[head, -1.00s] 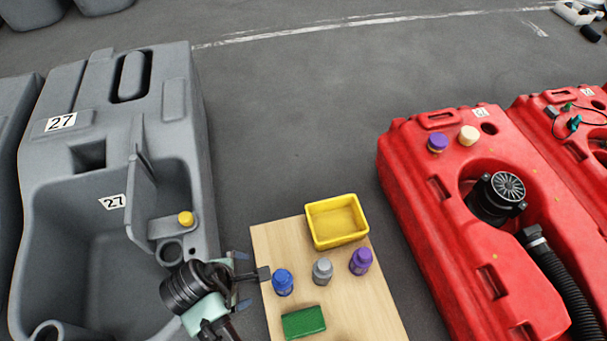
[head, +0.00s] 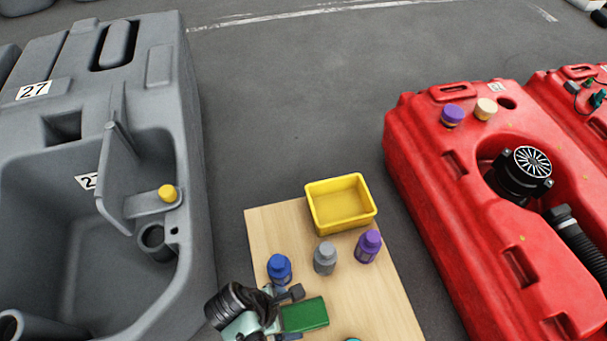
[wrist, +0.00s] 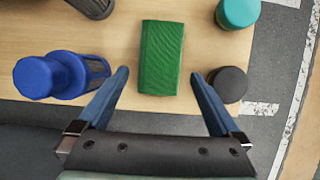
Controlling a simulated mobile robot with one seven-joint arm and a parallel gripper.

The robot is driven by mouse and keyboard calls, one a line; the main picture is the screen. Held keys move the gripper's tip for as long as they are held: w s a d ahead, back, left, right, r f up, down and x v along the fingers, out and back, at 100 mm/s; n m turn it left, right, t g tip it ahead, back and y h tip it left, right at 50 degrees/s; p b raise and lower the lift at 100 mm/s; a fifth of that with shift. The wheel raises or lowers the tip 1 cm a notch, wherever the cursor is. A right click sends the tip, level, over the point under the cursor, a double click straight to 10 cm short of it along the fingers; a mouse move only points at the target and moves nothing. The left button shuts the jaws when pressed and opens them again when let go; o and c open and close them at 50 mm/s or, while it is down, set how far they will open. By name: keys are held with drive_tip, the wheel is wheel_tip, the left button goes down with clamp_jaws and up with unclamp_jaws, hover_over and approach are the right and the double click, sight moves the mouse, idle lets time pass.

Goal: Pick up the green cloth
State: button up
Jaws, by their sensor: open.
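The green cloth (head: 305,314) is a folded rectangle lying flat on the wooden table near its left edge. In the wrist view the cloth (wrist: 161,57) lies ahead of and between the two blue fingers. My gripper (wrist: 160,82) is open and empty, with the cloth's near end about level with the fingertips. Its height above the table is hard to judge. In the head view my gripper (head: 292,315) is at the cloth's left side, and my wrist hides part of the fingers.
A blue bottle (head: 279,269) stands close by, left of the fingers in the wrist view. A grey bottle (head: 325,258), a purple bottle (head: 368,246) and a yellow bin (head: 341,203) stand farther back. In the wrist view, a black round object (wrist: 228,84) is by the right finger and a teal-topped one (wrist: 238,12) beyond.

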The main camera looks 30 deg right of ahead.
sight(302, 316)
drive_tip(key=shift+b+x, duration=2.6)
drive_tip(key=shift+x, duration=0.1)
drive_tip(key=shift+s+d+r, duration=0.15)
drive_tip(key=shift+d+r, duration=0.05)
drive_tip(key=c, duration=1.1)
drive_tip(key=shift+r, duration=0.1)
wheel_tip(302, 316, up, 10)
drive_tip(key=p, duration=0.8)
